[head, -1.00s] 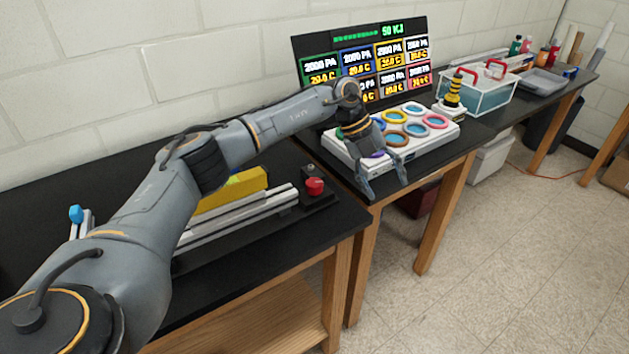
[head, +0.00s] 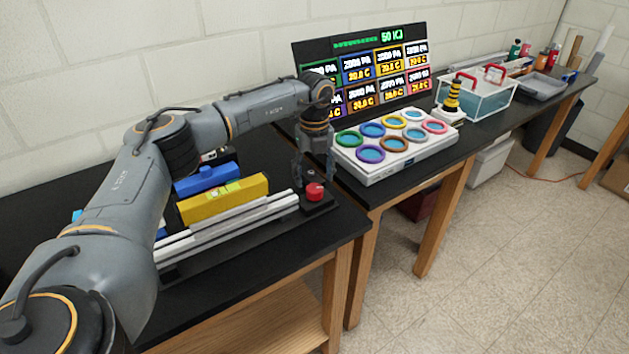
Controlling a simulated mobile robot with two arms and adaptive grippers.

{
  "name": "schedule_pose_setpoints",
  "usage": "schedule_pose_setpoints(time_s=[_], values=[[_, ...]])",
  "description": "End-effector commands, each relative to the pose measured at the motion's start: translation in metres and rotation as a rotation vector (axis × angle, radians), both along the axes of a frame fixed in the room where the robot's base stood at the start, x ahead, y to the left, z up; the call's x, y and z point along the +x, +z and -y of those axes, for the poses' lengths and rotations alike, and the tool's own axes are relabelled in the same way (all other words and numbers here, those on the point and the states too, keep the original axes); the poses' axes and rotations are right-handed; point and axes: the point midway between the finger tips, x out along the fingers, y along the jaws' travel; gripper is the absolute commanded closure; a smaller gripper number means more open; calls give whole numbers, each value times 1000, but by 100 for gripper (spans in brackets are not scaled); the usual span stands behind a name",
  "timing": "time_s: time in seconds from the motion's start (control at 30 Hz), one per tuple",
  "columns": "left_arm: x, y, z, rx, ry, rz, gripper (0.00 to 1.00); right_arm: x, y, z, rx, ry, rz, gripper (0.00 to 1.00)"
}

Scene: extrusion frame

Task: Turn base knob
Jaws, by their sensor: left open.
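A red knob (head: 315,192) sits on a small black base at the right end of the aluminium extrusion frame (head: 225,222), on the near black table. My left gripper (head: 314,174) points down with its fingers apart, directly over or just behind the red knob. It is open and empty. I cannot tell whether a fingertip touches the knob. A blue-topped knob at the frame's left end is mostly hidden by my left arm. My right gripper is not in view.
A yellow block (head: 222,200) and a blue block (head: 206,178) lie along the frame. A white panel with coloured rings (head: 395,145) stands to the right, before a display board (head: 365,65). A clear bin (head: 478,97) stands farther right. The table's front edge is close to the knob.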

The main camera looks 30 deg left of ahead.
Motion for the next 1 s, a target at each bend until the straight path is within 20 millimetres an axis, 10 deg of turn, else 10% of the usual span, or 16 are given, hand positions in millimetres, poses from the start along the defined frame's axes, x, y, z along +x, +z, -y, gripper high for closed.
schedule_pose_setpoints(time_s=[0.57, 0.87, 1.0], values=[[0, -34, 0, -1, -1, 1, 37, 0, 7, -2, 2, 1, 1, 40], [0, -34, 1, -1, -1, 1, 91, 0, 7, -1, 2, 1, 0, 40], [0, -34, 1, -1, -4, 1, 91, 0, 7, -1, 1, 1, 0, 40]])
